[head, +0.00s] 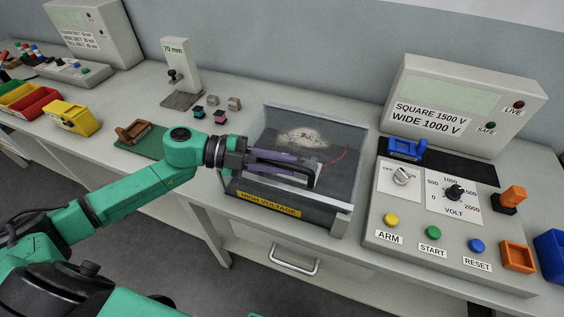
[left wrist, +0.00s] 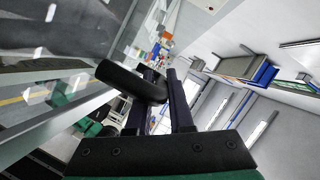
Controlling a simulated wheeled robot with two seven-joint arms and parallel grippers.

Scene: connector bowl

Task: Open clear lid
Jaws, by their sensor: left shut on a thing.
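A box with a clear lid (head: 335,190) and a yellow HIGH VOLTAGE label (head: 268,203) stands at the middle of the bench. The lid lies over the box; I cannot tell whether its front edge is slightly raised. A black bar handle (head: 309,178) is on the lid's front. My left gripper (head: 300,168) reaches in from the left and is shut on this handle. The left wrist view shows the dark handle (left wrist: 130,82) between the fingers (left wrist: 165,95), beside the see-through panel (left wrist: 65,40). My right gripper is not in view.
A control panel (head: 455,215) with knobs and ARM, START and RESET buttons stands close on the right. A green mat (head: 145,143) with a brown holder (head: 132,131) and small connectors (head: 219,116) lie left of the box. A drawer handle (head: 295,262) is below.

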